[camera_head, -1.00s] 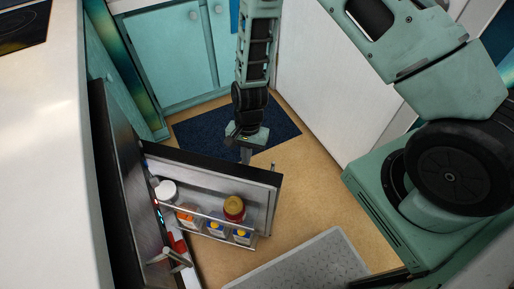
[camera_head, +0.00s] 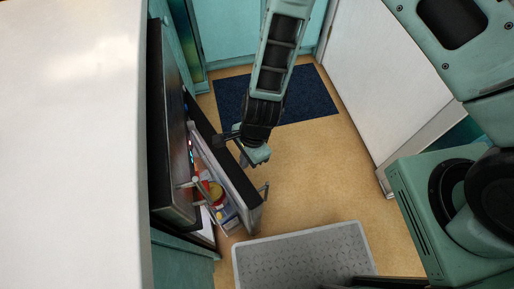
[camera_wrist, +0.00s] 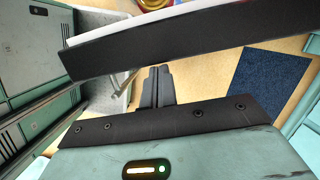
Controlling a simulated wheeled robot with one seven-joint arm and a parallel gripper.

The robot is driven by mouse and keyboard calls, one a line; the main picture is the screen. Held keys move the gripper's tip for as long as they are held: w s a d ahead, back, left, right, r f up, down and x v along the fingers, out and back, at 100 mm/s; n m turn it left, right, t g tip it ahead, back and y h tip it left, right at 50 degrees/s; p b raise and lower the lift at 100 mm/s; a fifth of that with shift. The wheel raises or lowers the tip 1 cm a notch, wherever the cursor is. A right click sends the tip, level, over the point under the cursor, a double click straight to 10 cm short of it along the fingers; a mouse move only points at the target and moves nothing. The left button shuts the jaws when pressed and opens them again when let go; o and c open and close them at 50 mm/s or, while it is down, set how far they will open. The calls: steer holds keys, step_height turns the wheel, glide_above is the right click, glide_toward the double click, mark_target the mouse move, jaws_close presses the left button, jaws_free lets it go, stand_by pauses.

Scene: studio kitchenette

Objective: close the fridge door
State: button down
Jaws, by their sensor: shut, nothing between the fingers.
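The fridge door (camera_head: 238,182) stands partly open at a narrow angle to the dark fridge body (camera_head: 172,120) on the left. Its inner shelf holds several bottles and jars, partly hidden by the door. My gripper (camera_head: 243,160) is shut and empty, on the outer side of the door, close against it. In the wrist view the closed fingers (camera_wrist: 158,72) point at the door's dark panel (camera_wrist: 190,38), and their tips meet its lower edge. I cannot tell for certain whether they touch.
A white counter (camera_head: 70,150) runs along the left above the fridge. A grey step or mat (camera_head: 300,255) lies on the floor in front. A dark blue rug (camera_head: 300,97) lies at the back, and the wooden floor (camera_head: 320,170) at right is clear.

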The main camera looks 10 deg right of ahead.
mark_target(235, 169)
steer(key=shift+s+a+m, duration=0.25)
steer(key=shift+s+a, duration=0.1)
steer(key=shift+a, duration=0.4)
steer(key=shift+s+a+m, duration=0.25)
steer(key=shift+s+a, duration=0.1)
steer(key=shift+a, duration=0.4)
